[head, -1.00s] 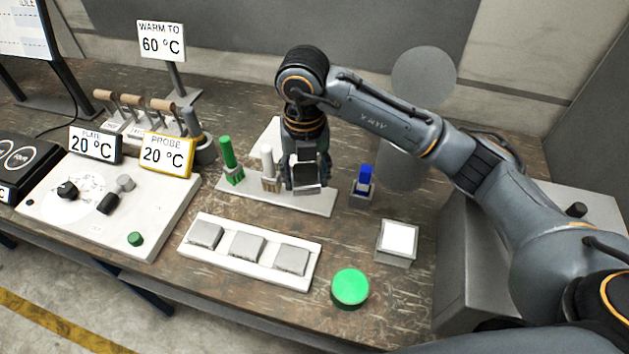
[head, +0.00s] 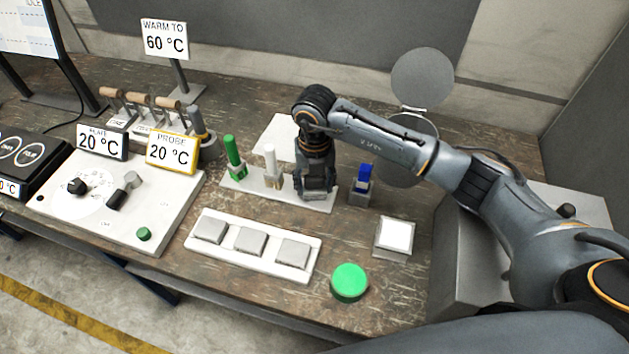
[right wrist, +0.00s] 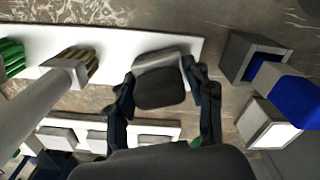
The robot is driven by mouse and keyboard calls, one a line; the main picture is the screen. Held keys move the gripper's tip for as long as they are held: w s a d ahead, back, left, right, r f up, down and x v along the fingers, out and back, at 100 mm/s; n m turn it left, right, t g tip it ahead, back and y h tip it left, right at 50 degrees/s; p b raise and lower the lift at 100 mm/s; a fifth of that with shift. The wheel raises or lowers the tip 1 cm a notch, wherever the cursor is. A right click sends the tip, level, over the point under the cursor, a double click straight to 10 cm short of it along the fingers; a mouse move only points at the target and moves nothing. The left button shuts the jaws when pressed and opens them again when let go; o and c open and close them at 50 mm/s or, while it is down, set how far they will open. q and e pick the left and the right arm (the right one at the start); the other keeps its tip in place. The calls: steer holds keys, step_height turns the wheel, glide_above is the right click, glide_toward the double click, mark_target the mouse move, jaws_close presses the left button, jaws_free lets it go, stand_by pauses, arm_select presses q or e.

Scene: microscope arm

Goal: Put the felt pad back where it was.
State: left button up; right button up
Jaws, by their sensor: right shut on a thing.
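My right gripper (head: 316,190) is over the right end of a white rack (head: 240,184), and its fingers are closed around a dark grey block (right wrist: 160,92), apparently the felt pad. A lighter grey piece (right wrist: 164,59) shows just beyond the block in the right wrist view. I cannot tell whether the block touches the rack. A green-handled tool (head: 232,152) and a white-handled tool (head: 270,160) stand upright on the rack, left of the gripper. My left gripper is not in view.
A blue-topped tool (head: 364,176) stands in a grey holder close right of the gripper. A white tray (head: 225,262) with three grey squares lies in front, with a green button (head: 349,282) and a white-topped box (head: 396,235) at right. A control panel (head: 60,207) is at left.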

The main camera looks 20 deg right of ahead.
steer(key=o, duration=1)
steer(key=shift+f, duration=0.15)
steer(key=shift+r, duration=0.65)
step_height(320, 180, up, 11)
steer(key=b, duration=0.3)
